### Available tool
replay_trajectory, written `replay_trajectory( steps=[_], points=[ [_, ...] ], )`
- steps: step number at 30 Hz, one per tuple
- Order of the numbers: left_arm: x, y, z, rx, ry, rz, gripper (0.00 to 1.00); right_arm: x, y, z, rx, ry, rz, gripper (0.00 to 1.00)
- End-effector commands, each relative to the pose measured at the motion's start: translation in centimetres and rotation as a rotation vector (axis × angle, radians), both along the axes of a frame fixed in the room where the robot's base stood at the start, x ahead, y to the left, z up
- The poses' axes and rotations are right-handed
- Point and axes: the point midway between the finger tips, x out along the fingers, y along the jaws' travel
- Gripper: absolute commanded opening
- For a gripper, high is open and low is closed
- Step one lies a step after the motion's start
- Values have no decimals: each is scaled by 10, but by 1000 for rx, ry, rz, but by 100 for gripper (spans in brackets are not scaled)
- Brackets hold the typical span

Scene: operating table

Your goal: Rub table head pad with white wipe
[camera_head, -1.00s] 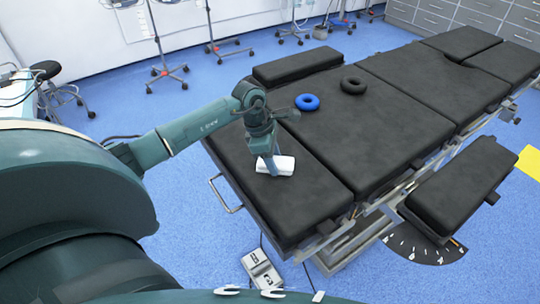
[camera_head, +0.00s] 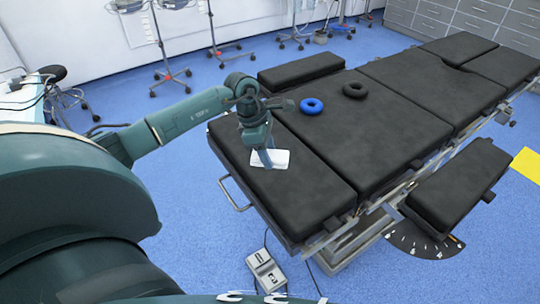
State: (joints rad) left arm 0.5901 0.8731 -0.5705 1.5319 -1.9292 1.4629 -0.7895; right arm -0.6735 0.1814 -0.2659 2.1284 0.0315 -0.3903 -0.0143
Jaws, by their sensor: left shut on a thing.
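The black table head pad (camera_head: 300,200) is the nearest section of the operating table. A white wipe (camera_head: 281,159) lies at the pad's surface, toward its far left part. My left gripper (camera_head: 267,157) points down over the pad and is shut on the wipe. The fingers cover part of the wipe's left side. Whether the wipe presses on the pad or is just above it is hard to tell. My right gripper is not in view.
A blue ring (camera_head: 311,106) and a black ring (camera_head: 354,90) lie on the middle table section (camera_head: 380,130). A padded arm board (camera_head: 460,185) sticks out at the right. A foot pedal (camera_head: 265,270) is on the blue floor below.

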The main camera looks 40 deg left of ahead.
Motion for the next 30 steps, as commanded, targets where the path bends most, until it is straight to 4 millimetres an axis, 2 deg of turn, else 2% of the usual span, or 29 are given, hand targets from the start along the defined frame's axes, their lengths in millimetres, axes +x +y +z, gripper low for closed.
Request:
replay_trajectory(
  steps=[3, 9, 30],
  points=[
    [0, 4, 15, 2, -1, 4, 26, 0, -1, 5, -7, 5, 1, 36],
    [0, 6, 26, 0, -1, 7, 26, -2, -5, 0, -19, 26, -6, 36],
    [0, 3, 26, -1, -1, 1, 26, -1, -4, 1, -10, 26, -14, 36]
  ],
)
